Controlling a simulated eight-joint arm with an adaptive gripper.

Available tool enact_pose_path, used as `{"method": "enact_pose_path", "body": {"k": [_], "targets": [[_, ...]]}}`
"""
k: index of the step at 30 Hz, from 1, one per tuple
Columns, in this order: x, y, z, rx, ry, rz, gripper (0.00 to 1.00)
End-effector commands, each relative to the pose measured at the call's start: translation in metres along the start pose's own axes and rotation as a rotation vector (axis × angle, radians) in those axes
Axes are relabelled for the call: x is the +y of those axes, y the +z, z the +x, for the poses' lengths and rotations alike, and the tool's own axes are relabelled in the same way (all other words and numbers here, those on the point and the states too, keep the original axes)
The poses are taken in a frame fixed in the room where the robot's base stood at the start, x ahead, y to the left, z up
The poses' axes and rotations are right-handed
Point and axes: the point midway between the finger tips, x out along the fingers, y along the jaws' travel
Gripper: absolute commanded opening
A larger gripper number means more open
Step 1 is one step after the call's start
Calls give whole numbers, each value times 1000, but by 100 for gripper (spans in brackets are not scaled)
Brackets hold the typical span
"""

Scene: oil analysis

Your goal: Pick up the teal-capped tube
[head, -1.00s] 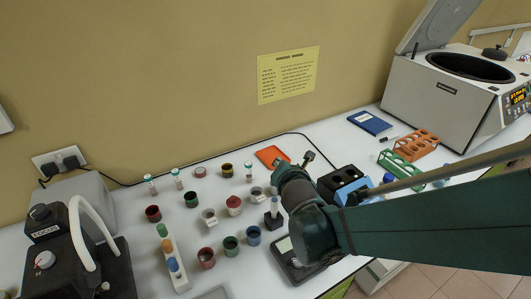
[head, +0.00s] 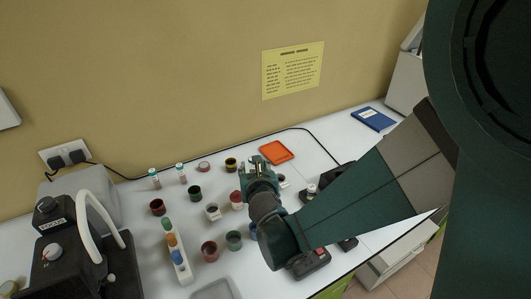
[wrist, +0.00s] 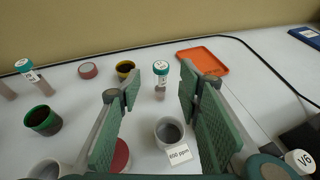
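One teal-capped tube (wrist: 160,80) stands upright on the table, seen through the gap between my fingers in the wrist view. Its cap is marked with dark writing and it is beyond the fingertips, apart from them. Another teal-capped tube (wrist: 27,73) stands at the left of that view. In the head view two such tubes, one (head: 154,178) and another (head: 181,173), stand at the back left. The gripper (wrist: 158,90) spreads both green pads in the wrist view.
A yellow-rimmed cup (wrist: 126,69) and red lid (wrist: 88,71) are left of the tube. An orange tray (wrist: 203,60) lies behind right, with a black cable beyond. Several cups crowd the left.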

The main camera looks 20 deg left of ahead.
Motion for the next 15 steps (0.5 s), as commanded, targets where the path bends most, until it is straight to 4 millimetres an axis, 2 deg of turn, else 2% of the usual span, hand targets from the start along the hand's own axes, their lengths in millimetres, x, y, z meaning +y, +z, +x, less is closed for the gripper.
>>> {"method": "enact_pose_path", "body": {"k": [5,15], "targets": [[0,0,3,0,-1,1,35],[-1,0,25,0,-1,1,35]]}}
